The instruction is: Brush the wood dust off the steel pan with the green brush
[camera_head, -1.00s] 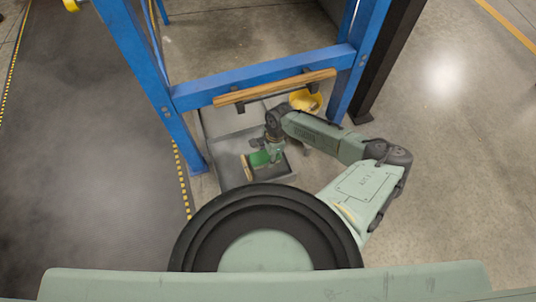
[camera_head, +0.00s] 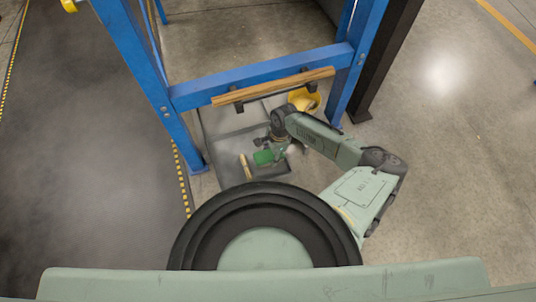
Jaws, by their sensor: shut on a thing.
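The green brush (camera_head: 264,157) is in my gripper (camera_head: 278,151), low over the steel pan (camera_head: 273,171). My gripper is shut on the brush, and its fingertips are small and partly hidden. I cannot tell whether the brush touches the pan's floor. A pale, wood-coloured strip (camera_head: 246,167) lies at the left part of the pan, a little apart from the brush. Wood dust is too small to make out from here.
A blue steel frame (camera_head: 262,82) stands over the far side, with a wooden bar (camera_head: 274,87) held along its crosspiece. A yellow bowl-like container (camera_head: 305,100) sits behind my arm. A dark post (camera_head: 382,65) stands at the right. Open floor lies to the right.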

